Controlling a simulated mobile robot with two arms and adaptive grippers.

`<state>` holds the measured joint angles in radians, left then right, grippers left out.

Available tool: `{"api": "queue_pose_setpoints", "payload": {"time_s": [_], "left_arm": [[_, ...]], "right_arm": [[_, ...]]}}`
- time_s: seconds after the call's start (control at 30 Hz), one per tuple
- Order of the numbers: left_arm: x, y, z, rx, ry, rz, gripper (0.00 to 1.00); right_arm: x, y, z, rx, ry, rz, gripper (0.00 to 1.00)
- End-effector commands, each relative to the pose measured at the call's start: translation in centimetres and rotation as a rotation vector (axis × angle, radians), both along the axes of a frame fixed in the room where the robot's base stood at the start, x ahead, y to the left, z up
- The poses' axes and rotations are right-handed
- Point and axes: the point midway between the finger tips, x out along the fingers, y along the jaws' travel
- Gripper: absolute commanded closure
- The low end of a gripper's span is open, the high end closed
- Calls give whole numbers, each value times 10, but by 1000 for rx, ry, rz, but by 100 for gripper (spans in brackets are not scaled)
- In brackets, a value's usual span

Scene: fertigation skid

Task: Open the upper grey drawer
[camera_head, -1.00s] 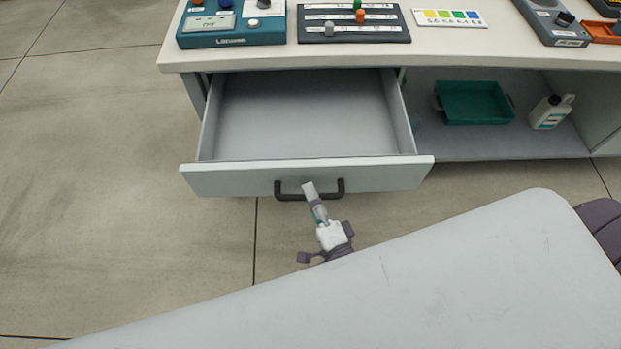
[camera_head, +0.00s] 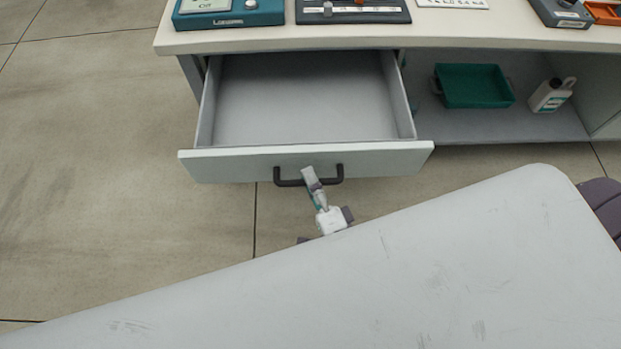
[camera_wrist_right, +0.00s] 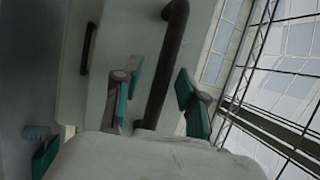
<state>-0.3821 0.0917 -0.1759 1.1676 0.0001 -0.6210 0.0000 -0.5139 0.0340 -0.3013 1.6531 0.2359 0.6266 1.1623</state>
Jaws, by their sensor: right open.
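The upper grey drawer (camera_head: 395,164) stands pulled well out from under the counter in the head view, and its inside is empty. Its dark bar handle (camera_head: 284,183) is on the front panel and also shows in the right wrist view (camera_wrist_right: 167,62). My right gripper (camera_head: 308,176) is at the handle. In the wrist view, the open teal-padded fingers of the right gripper (camera_wrist_right: 156,98) are on either side of the bar, with gaps visible. My left gripper is not in view.
A green tray (camera_head: 475,86) and a white bottle (camera_head: 550,96) stand on the open shelf at the right. Devices sit on the white countertop (camera_head: 400,37). Another dark handle (camera_wrist_right: 88,48) shows in the wrist view. Floor left of the drawer is clear.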

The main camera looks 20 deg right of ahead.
Motion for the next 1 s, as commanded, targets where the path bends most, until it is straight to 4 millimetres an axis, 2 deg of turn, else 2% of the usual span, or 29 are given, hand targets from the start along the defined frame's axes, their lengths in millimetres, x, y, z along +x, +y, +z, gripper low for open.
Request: {"api": "queue_pose_setpoints", "payload": {"time_s": [0.17, 0.4, 0.6, 0.77, 1.0], "left_arm": [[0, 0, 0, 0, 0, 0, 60], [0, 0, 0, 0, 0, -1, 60], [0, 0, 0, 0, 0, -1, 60], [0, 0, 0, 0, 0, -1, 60], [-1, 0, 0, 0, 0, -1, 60]], "right_arm": [[-22, -2, -5, -2, 5, 1, 59], [-73, -9, -14, -1, 6, 3, 59], [-105, -12, -19, -1, 4, 2, 59], [-116, -14, -21, 0, 3, 1, 59], [-117, -14, -21, 0, 2, 1, 59]]}}
